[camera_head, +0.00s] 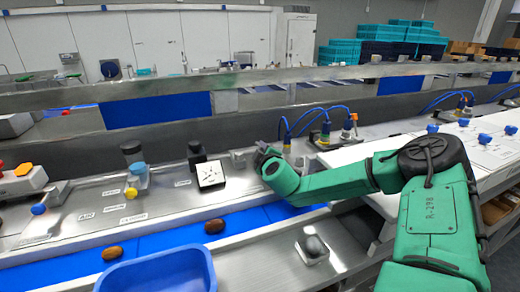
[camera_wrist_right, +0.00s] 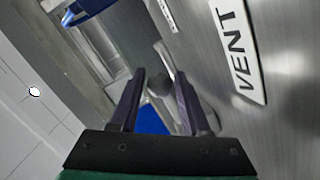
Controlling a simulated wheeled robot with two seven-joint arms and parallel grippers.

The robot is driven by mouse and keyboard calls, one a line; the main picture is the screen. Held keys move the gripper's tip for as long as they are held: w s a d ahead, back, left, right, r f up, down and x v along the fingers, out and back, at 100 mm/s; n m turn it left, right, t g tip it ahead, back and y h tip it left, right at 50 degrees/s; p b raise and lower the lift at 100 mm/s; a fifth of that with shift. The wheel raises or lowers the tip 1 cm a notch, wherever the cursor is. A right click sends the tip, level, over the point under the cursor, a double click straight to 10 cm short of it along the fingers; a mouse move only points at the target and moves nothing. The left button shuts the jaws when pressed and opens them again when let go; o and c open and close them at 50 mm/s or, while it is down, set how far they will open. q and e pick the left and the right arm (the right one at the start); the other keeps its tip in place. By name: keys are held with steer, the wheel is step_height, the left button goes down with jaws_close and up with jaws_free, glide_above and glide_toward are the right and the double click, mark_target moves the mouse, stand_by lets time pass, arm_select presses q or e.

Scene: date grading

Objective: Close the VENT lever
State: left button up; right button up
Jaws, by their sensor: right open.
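A white label reading VENT (camera_wrist_right: 238,55) lies on the brushed metal panel at the upper right of the wrist view. A dark, rounded knob (camera_wrist_right: 160,83) on a metal piece shows between and beyond my right fingertips, probably the VENT lever; its position is hard to tell. My right gripper (camera_wrist_right: 158,88) is open, its two dark fingers on either side of the knob in the picture. Contact cannot be told. In the head view my right gripper (camera_head: 263,156) is at the back of the panel, largely hidden by its own wrist. My left gripper is out of view.
A black-and-white dial (camera_head: 210,174) stands left of my right gripper. A blue belt (camera_head: 170,242) carries brown dates (camera_head: 214,226), with a blue tray (camera_head: 158,275) in front. Blue cables (camera_head: 318,115) rise behind. A metal rail (camera_head: 230,84) crosses behind the panel.

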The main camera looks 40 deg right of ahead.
jaws_close()
stand_by(1.3)
